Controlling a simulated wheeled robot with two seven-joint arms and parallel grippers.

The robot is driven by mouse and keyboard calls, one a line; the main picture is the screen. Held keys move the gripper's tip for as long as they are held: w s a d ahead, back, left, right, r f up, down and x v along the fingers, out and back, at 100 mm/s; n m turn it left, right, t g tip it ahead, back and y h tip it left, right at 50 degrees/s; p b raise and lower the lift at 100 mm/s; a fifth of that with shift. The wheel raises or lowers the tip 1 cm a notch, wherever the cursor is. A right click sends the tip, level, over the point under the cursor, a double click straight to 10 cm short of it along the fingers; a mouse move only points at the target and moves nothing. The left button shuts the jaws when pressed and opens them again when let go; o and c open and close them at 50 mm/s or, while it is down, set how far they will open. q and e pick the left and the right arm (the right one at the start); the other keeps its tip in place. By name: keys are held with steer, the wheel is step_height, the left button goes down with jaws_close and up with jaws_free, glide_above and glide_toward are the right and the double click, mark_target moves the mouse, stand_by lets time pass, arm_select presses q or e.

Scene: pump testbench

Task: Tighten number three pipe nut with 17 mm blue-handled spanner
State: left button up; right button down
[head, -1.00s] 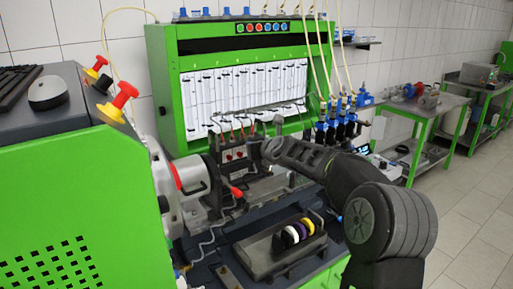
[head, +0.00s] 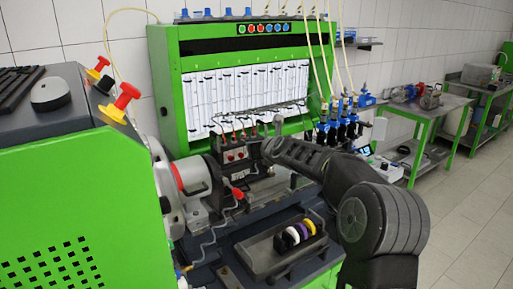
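The dark pump (head: 232,156) stands at the middle of the bench, with several thin metal pipes (head: 240,130) rising from its top. The pipe nuts at its top are too small to tell apart, so I cannot pick out number three. My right arm comes in from the lower right, and its far end (head: 271,149) is just right of the pump. The fingers there are too small and dark to read, and I cannot tell whether they touch a nut. The blue-handled spanner cannot be made out. My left gripper is not in view.
A dark tray (head: 262,262) with white, purple and yellow ring-like pieces (head: 297,234) lies in front of the pump. The green test cabinet (head: 168,85) stands behind. A large green machine housing (head: 85,190) fills the left. Blue-topped fittings with hoses (head: 342,128) stand to the right.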

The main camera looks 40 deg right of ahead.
steer(key=shift+w+d, duration=0.15)
steer(key=shift+w, duration=0.25)
stand_by(0.4)
stand_by(1.0)
